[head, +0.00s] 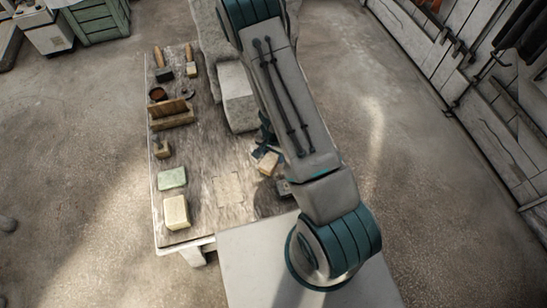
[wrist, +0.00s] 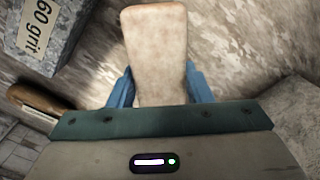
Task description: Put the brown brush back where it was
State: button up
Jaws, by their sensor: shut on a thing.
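My gripper (wrist: 158,85) is shut on a pale tan block with rounded corners (wrist: 155,50). Its blue fingers sit on either side of the block. In the head view my gripper (head: 262,155) is over the right part of the wooden table (head: 205,150), partly behind my arm, with the tan block (head: 268,163) at it. I cannot tell whether this block is the brown brush; no bristles show. Two brushes with wooden handles, one on the left (head: 159,58) and one on the right (head: 190,56), lie at the table's far end.
A pale rectangular patch (head: 228,190) lies bare on the table. Green (head: 172,178) and yellowish (head: 176,212) blocks lie left of it. A wooden holder (head: 171,113) stands farther back. A grey block marked "60 grit" (wrist: 40,30) and a brown wooden piece (wrist: 38,101) are near my gripper.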

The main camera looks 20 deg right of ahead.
jog(key=shift+o, duration=0.2)
jog(key=shift+f, duration=0.6)
jog(key=shift+s, duration=0.1)
jog(key=shift+c, duration=0.6)
jog(key=o, duration=1.2)
jog(key=shift+o, duration=0.2)
jog(key=shift+r, duration=0.1)
